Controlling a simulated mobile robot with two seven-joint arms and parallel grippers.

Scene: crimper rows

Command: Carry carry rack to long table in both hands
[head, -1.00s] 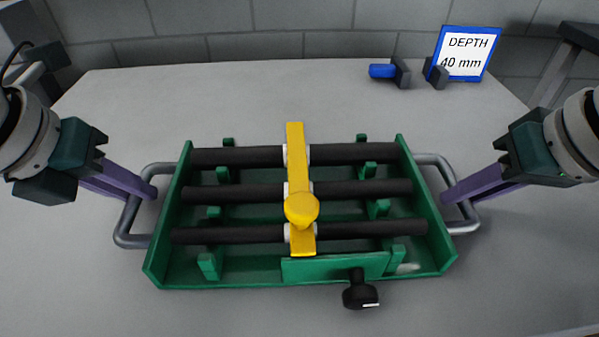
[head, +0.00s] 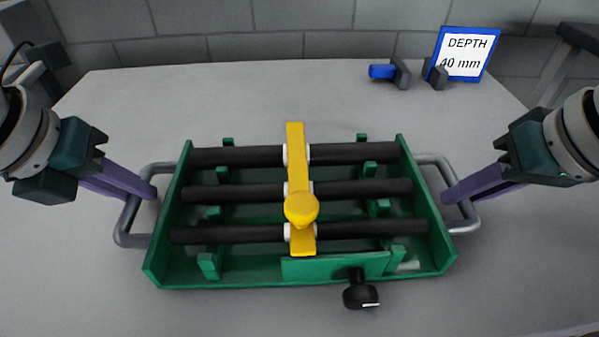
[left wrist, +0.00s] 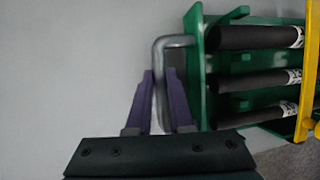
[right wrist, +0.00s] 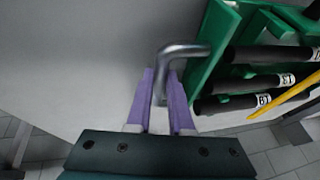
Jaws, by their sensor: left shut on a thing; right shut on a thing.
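The green carry rack (head: 325,270) is level in the middle of the head view, with three dark rods lying across it and a yellow bar over them. My left gripper (head: 150,193) is shut on the rack's left grey handle (head: 124,225). The left wrist view shows this handle (left wrist: 160,60) between the purple fingers. My right gripper (head: 448,197) is shut on the right handle (head: 473,214), which also shows in the right wrist view (right wrist: 161,75). A light grey tabletop (head: 260,100) lies under the rack. I cannot tell whether the rack touches it.
A blue-framed sign reading "DEPTH 40 mm" (head: 466,55) stands at the back right, beside a blue cylinder in a dark holder (head: 401,73). A grey block wall (head: 300,45) is behind the table. A black knob (head: 360,293) sticks out of the rack's front.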

